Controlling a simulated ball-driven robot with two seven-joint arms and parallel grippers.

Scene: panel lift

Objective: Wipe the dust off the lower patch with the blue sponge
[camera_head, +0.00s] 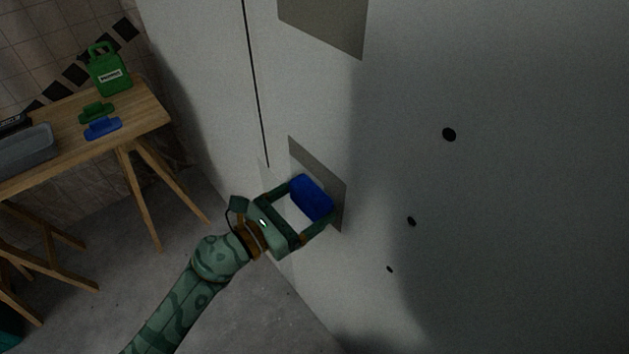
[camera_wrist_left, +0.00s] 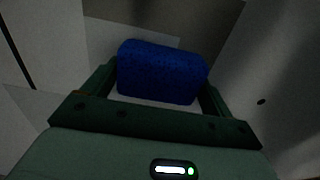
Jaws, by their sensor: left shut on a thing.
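The blue sponge (camera_head: 311,198) is held between the fingers of my left gripper (camera_head: 308,212), in front of the white panel wall. It also shows as a blue block in the left wrist view (camera_wrist_left: 162,72), between the two fingers. The lower patch (camera_head: 318,170) is a grey-brown dusty area on the wall. The sponge and gripper overlap its lower part in the head view; I cannot tell whether the sponge touches the wall. My right gripper is not in view.
Another dusty patch (camera_head: 325,22) is higher on the wall. Several dark holes, one at the upper right (camera_head: 449,134), dot the wall. A wooden table (camera_head: 150,108) at left holds a green container (camera_head: 109,70), a grey tray (camera_head: 27,148) and a blue item (camera_head: 103,128). Floor between is clear.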

